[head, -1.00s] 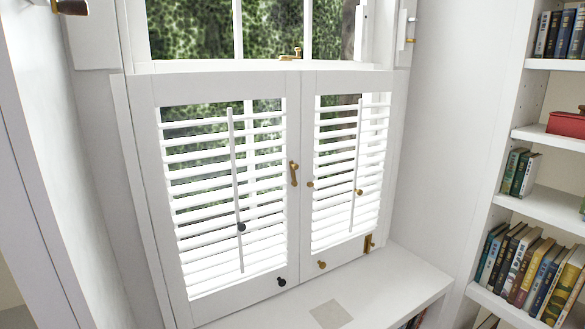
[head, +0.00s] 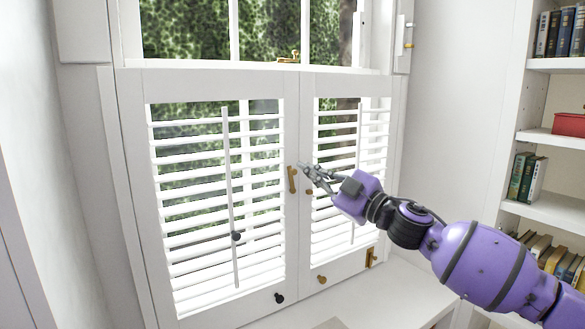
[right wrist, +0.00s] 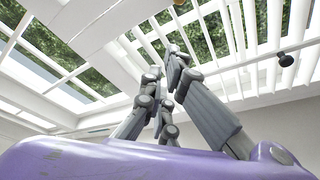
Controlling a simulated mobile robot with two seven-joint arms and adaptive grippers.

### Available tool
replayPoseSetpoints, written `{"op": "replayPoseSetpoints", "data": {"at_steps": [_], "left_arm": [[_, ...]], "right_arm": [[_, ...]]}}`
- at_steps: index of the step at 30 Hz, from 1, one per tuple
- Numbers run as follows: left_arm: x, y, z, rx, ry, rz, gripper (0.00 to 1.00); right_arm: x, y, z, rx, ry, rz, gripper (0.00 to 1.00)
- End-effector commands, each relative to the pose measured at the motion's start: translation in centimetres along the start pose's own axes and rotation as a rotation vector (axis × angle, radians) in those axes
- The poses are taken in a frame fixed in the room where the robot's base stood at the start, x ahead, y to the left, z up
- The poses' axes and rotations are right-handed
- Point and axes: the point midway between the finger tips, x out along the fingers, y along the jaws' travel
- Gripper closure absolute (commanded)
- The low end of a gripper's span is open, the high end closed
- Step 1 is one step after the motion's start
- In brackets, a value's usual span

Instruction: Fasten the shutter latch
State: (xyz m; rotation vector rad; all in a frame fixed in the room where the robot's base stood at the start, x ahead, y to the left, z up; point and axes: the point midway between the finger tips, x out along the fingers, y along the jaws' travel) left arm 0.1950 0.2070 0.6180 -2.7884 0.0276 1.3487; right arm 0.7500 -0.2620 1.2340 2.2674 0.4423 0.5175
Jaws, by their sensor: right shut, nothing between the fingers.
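Two white louvred shutter panels stand closed side by side, the left panel (head: 135,190) and the right panel (head: 342,262). A brass latch (head: 292,178) hangs roughly upright on the left panel's inner stile, beside the seam. A small brass stud (head: 309,192) sits on the right panel's inner stile, slightly lower. My right gripper (head: 304,168) is shut and empty, its fingertips just right of the latch's upper part; I cannot tell if they touch it. In the right wrist view the gripper (right wrist: 176,62) points toward the louvres; I cannot make out the latch there. My left gripper is not in view.
A black knob (head: 279,298) and a brass knob (head: 321,279) sit low on the panels. Tilt rods (head: 229,200) run down the louvres. A white sill lies below. A bookshelf (head: 560,208) stands at the right, close to my right arm.

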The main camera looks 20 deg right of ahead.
Motion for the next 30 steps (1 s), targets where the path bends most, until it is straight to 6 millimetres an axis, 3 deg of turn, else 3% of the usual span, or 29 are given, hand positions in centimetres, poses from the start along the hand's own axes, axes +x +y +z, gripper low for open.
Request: {"op": "replayPoseSetpoints", "data": {"at_steps": [16, 20, 30], "left_arm": [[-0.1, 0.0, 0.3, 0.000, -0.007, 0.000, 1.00], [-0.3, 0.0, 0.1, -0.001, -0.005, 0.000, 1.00], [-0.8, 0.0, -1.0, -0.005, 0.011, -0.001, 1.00]], "right_arm": [[0.7, 0.1, -0.2, 0.031, 0.005, 0.001, 1.00], [2.5, 0.2, -0.4, 0.032, 0.007, 0.002, 1.00], [9.6, 0.2, -0.5, 0.031, 0.007, 0.002, 1.00]]}}
